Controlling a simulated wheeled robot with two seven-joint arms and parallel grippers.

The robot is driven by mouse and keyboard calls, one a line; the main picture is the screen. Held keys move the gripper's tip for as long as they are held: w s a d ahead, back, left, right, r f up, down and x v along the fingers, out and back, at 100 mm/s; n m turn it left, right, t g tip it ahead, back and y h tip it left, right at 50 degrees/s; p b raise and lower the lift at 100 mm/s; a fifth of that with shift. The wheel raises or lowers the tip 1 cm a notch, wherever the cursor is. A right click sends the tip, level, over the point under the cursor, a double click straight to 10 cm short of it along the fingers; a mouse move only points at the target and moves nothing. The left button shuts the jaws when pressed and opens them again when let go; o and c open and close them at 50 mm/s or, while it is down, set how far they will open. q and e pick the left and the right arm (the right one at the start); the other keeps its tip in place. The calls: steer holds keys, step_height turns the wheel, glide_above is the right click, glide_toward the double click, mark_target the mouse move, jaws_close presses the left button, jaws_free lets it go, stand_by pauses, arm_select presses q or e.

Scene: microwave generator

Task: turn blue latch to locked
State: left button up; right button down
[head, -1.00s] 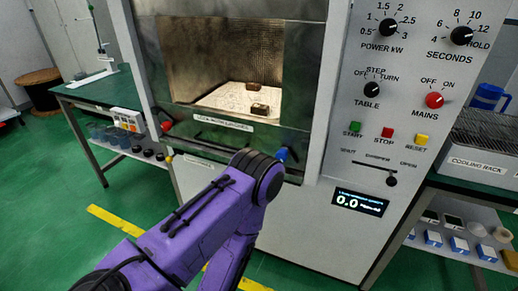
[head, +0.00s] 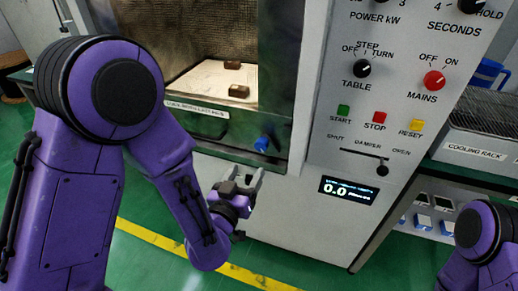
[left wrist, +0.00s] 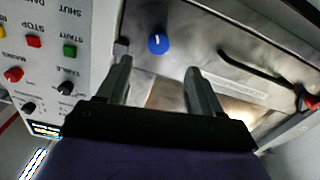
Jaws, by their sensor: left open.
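The blue latch (head: 262,144) sits at the lower right of the microwave door (head: 215,125), just left of the control panel. In the left wrist view the blue latch (left wrist: 158,44) is a round knob with a white mark, seen beyond and between the finger ends. My left gripper (head: 243,180) is open and empty, below and slightly left of the latch in the head view, apart from it. It also shows in the left wrist view (left wrist: 155,72) with both fingers spread. My right arm shows at the lower right edge; its gripper is out of view.
The control panel (head: 400,120) carries the red mains knob (head: 434,81), several buttons and a damper slider (head: 383,170). Two brown blocks lie inside the chamber. A cooling rack (head: 490,130) stands on the right table. The red latch (left wrist: 308,101) shows in the wrist view.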

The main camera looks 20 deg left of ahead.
mark_target(260, 147)
arm_select(q)
steer(key=w, duration=0.5)
steer(key=w+p, duration=0.1)
steer(key=w, duration=0.4)
steer(key=shift+w+d+r, duration=0.15)
steer(key=shift+w+r, duration=0.05)
steer(key=shift+w, duration=0.15)
steer(key=c, duration=1.1)
